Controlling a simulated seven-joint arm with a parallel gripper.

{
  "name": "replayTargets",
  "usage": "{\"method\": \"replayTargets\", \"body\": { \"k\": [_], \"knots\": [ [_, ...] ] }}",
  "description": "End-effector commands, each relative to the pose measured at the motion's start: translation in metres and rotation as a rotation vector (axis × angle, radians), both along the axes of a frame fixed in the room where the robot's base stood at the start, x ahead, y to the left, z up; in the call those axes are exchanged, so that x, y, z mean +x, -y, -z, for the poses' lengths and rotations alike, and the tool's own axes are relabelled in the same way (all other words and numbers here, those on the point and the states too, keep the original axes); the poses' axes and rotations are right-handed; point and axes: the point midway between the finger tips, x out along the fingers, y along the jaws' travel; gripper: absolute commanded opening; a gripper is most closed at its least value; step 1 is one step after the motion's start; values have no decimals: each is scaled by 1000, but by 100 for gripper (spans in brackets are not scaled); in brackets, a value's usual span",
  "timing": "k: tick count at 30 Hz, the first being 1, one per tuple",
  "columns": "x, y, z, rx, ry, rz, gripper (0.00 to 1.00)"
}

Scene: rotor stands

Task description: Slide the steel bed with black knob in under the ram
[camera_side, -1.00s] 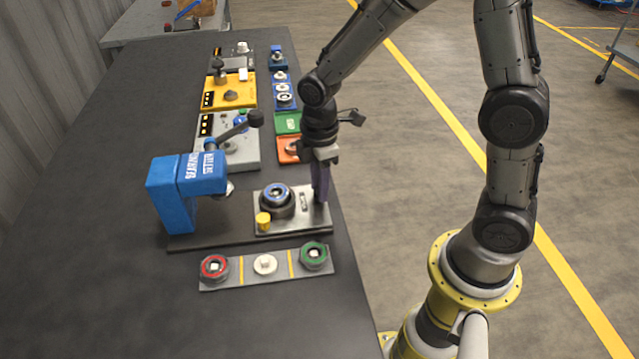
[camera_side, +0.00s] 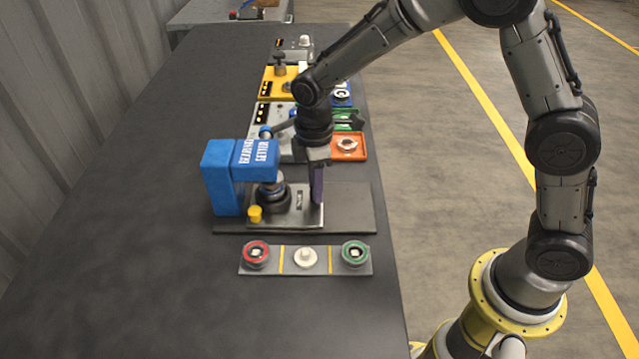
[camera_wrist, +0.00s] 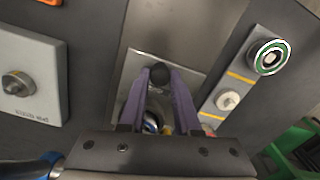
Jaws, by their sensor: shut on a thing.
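The steel bed (camera_side: 308,213) lies on a dark base plate (camera_side: 355,208), its left part under the ram (camera_side: 270,186) of the blue bearing press (camera_side: 222,180). A dark round holder (camera_side: 275,200) on the bed stands beneath the ram. A yellow knob (camera_side: 255,214) is at the bed's front left. My gripper (camera_side: 317,198) points down at the bed's right end. In the wrist view its purple fingers are shut on the black knob (camera_wrist: 160,73). The knob is hidden by the fingers in the side view. Whether the ram touches the holder, I cannot tell.
A grey strip (camera_side: 320,268) with red, white and green-ringed parts lies in front of the base plate. An orange tray (camera_side: 350,146) and a grey unit (camera_side: 284,150) stand behind. The base plate is bare right of the bed.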

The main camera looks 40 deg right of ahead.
Motion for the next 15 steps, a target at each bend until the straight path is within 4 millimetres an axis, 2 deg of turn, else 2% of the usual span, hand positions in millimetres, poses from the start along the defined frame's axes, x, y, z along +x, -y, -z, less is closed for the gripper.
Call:
{"method": "replayTargets", "body": {
  "k": [1,6,15],
  "knots": [
    [5,-5,-2,12,20,0,33],
    [4,-4,-1,10,16,0,61],
    [3,-3,-2,7,11,0,61]
  ]
}}
